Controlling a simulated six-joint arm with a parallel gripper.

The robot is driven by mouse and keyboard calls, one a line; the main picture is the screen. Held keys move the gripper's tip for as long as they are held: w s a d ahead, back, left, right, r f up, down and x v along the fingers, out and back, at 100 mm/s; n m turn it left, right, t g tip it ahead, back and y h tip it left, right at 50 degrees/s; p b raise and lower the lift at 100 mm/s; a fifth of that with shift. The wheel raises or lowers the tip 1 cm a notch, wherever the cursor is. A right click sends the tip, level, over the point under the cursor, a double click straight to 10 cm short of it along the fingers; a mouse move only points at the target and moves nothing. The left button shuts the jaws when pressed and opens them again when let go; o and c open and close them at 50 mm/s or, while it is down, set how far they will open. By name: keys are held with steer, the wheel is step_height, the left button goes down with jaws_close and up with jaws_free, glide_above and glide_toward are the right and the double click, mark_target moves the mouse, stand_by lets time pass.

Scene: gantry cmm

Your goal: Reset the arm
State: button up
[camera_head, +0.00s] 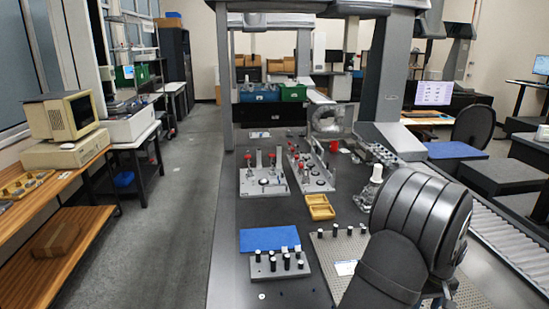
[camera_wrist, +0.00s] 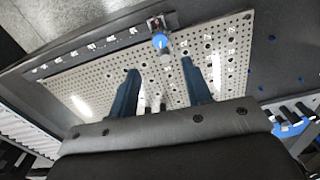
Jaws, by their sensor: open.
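My gripper (camera_wrist: 160,92) shows in the wrist view with its two dark blue fingers apart and nothing clearly held between them. Beyond the fingers is a perforated metal plate (camera_wrist: 95,75). A small post with a blue top (camera_wrist: 160,41) stands at the plate's far edge, apart from the fingers. In the head view my arm fills the lower right and hides part of the same perforated plate (camera_head: 323,253). The fingers cannot be made out in the head view.
On the dark table are a blue mat (camera_head: 270,239), a block with black-topped pins (camera_head: 279,265), yellow trays (camera_head: 320,206) and two fixture plates with red knobs (camera_head: 263,184). Gantry columns (camera_head: 222,75) rise around the table. A roller conveyor (camera_head: 500,240) runs along the right.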

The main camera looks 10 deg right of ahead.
step_height(320, 180, up, 7)
step_height(320, 180, down, 17)
steer(key=shift+f, duration=0.1)
steer(key=shift+r+m, duration=0.25)
steer(key=shift+m, duration=0.55)
steer(key=m, duration=0.5)
steer(key=shift+m, duration=0.3)
step_height(320, 180, up, 13)
stand_by(1.0)
